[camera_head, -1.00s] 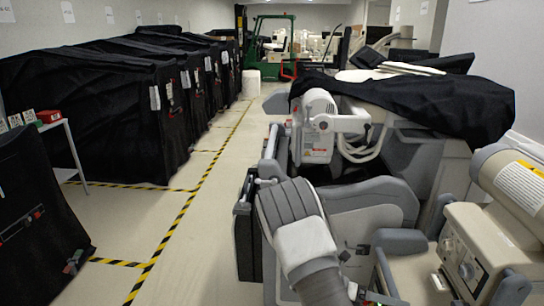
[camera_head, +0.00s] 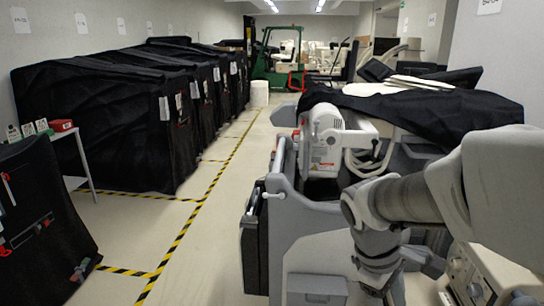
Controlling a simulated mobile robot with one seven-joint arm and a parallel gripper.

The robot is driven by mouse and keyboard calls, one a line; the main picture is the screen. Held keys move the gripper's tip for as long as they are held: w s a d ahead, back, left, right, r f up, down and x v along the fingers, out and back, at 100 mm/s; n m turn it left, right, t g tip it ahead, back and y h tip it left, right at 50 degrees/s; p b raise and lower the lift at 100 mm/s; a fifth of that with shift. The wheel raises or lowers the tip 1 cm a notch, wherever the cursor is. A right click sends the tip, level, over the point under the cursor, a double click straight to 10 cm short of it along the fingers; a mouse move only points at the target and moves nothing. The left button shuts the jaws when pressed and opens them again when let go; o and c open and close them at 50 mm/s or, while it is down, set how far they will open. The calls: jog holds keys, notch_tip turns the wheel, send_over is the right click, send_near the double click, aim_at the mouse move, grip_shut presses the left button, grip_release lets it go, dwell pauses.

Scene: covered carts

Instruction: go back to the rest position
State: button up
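My arm (camera_head: 405,205) reaches in from the right edge in the head view. It bends at a grey-and-white joint near the lower middle right and points down, where the bottom edge cuts it off. My gripper is not in view, so I cannot see whether it is open or holds anything. The arm hides part of the grey medical machine (camera_head: 318,235) behind it.
Black covered carts (camera_head: 95,125) line the left wall, with another dark cover (camera_head: 40,215) nearer. A yellow-black striped floor line (camera_head: 190,225) runs along the clear aisle. A green forklift (camera_head: 262,65) stands at the far end. A beige console (camera_head: 470,285) is at bottom right.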

jog(key=s+a+r+m+t+y+p, duration=0.1)
jog(key=s+a+r+m+t+y, duration=0.2)
jog(key=s+a+r+m+t, duration=0.3)
jog(key=shift+s+a+r+m+y, duration=0.3)
jog(key=shift+s+r+m+y, duration=0.15)
jog(key=shift+r+m, duration=0.95)
